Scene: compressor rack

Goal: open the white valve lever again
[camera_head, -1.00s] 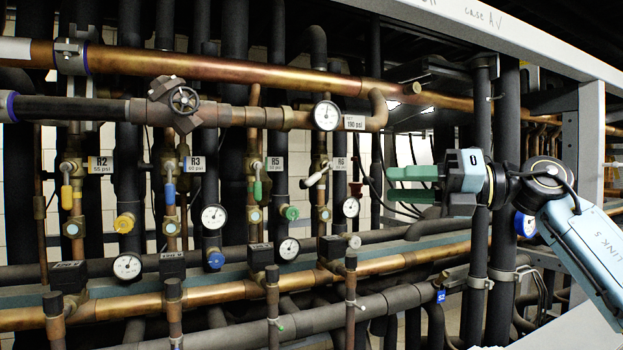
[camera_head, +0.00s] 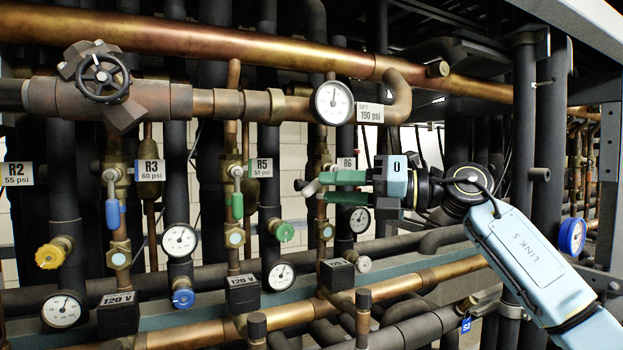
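The white valve lever (camera_head: 311,189) is at the R6 valve in the middle of the head view, sticking out to the lower left from the valve stem. My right gripper (camera_head: 323,188) comes in from the right with its two green fingers one above the other and a gap between them. The fingertips are right beside the lever's right side and hide part of the valve behind. Whether they touch the lever I cannot tell. My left gripper is not in view.
The R5 valve with a green lever (camera_head: 237,205) and the R3 valve with a blue lever (camera_head: 113,214) stand to the left. A gauge (camera_head: 333,103) hangs above the fingers. A small gauge (camera_head: 360,219) and a copper pipe (camera_head: 190,335) lie below.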

